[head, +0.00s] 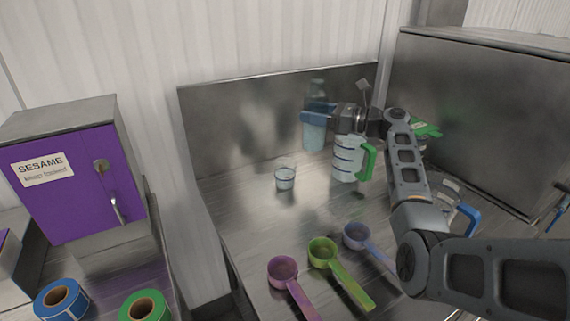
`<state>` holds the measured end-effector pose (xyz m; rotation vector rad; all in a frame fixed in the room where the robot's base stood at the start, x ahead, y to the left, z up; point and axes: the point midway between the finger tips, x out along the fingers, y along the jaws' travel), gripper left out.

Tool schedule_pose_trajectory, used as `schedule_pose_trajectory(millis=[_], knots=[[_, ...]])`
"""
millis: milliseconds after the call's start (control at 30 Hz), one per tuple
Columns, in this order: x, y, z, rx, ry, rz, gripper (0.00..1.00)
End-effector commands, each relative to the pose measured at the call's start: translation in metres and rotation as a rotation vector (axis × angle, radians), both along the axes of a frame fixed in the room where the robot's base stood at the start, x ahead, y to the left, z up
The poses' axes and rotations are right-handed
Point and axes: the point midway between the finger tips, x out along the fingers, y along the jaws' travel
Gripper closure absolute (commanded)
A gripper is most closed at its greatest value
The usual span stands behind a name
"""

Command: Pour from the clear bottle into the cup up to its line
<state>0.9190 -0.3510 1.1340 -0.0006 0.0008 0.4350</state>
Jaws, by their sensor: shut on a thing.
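The clear bottle (313,137) looks pale blue and hangs nearly upright in the back middle of the head view. My gripper (319,107) is shut on its upper part, which the jaws partly hide. The small clear cup (285,174) stands on the steel counter, left of the bottle and nearer to me. Pale contents show in the cup's lower part, with clear wall above. Its line is too small to make out. The bottle is apart from the cup, and no stream shows between them.
A white jug (346,160) with blue bands and a green handle stands close right of the bottle. Purple (284,272), green (323,253) and blue-grey (357,236) scoops lie in front. A steel cabinet (480,110) stands at right. The counter (245,215) left of the cup is clear.

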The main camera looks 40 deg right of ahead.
Motion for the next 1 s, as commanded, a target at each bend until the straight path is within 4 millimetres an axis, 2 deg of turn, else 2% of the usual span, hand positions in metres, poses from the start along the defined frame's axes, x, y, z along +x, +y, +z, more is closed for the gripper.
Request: schedule_pose_trajectory(millis=[1000], knots=[[-0.081,0.031,0.023,-0.001,-0.002,0.000,0.72]])
